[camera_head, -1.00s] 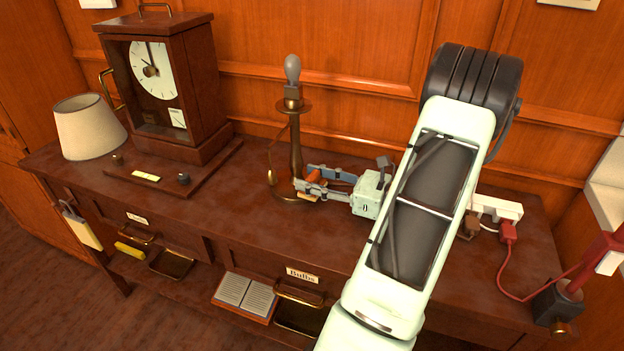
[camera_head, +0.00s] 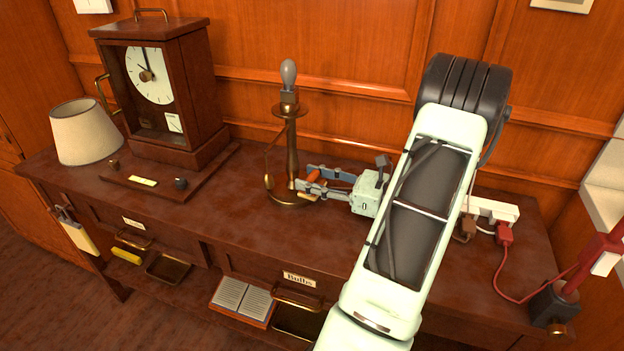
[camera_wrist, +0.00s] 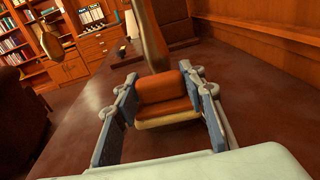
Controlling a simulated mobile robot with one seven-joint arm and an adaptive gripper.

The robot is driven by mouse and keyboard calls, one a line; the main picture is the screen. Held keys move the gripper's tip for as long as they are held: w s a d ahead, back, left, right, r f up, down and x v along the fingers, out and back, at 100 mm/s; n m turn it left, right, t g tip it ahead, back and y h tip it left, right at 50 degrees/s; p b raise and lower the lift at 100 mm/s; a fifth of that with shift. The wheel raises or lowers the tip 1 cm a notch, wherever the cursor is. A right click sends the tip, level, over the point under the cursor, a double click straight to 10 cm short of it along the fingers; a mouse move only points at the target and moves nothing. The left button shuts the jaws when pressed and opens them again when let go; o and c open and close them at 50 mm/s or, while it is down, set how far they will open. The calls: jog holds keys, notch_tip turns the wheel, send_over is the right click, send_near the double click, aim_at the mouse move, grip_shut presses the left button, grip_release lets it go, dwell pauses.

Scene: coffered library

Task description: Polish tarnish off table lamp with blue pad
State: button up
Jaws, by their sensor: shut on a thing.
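The table lamp (camera_head: 292,150) stands upright on the desk without a shade, a grey bulb on top of its dull brass stem. Its round brass base (camera_head: 289,197) rests on the wood. My gripper (camera_head: 308,186) comes from the right, low beside the stem. It is shut on a small orange-brown block with a tan lower layer (camera_wrist: 166,95). No blue pad shows apart from the blue-grey faces of my fingers. In the wrist view the lamp stem (camera_wrist: 148,38) rises just beyond the block; I cannot tell whether they touch.
A cream lampshade (camera_head: 85,132) and a wooden clock (camera_head: 152,80) stand at the left. A white power strip (camera_head: 493,210) with a red plug and a red-armed device (camera_head: 570,295) are at the right. An open book (camera_head: 242,299) lies at the front below the desktop.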

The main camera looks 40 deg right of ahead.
jog(key=shift+d, duration=0.15)
jog(key=shift+w+d, duration=0.2)
jog(key=shift+d, duration=0.3)
jog(key=shift+w+d, duration=0.25)
jog(key=shift+d, duration=0.3)
jog(key=shift+a+p, duration=0.1)
jog(key=shift+p, duration=0.2)
jog(key=shift+s+a+f, duration=0.1)
jog(key=shift+s+a, duration=0.15)
jog(key=shift+a, duration=0.25)
